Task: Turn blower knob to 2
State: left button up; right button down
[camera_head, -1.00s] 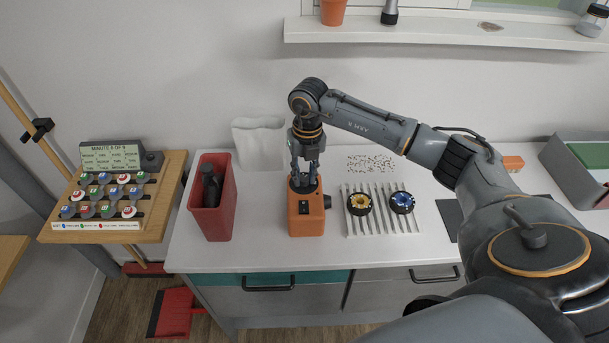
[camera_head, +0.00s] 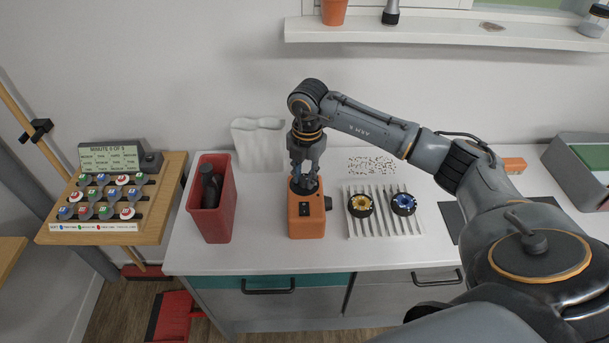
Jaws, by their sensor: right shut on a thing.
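The blower is an orange box (camera_head: 307,226) standing on the white counter, with a dark switch on its front and a dark outlet on its right side. Its knob is on top and is mostly hidden by my right gripper (camera_head: 304,180). The gripper points straight down over the box and is shut on the dark knob. The knob's marks and setting cannot be read from here. My left gripper is not in view.
A red bin (camera_head: 213,222) with a dark bottle in it stands left of the blower. A ribbed white rack (camera_head: 380,225) with a yellow and a blue wheel lies to its right. The counter (camera_head: 265,257) in front is clear.

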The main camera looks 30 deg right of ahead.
aim_at(306, 180)
jog(key=shift+m, duration=0.3)
dwell(0.4)
jog(key=c, duration=1.1)
grip_release()
jog(key=shift+r, duration=0.25)
notch_tip(306, 180, up, 12)
jog(key=shift+s+d+f, duration=0.15)
jog(key=shift+s+f, duration=0.1)
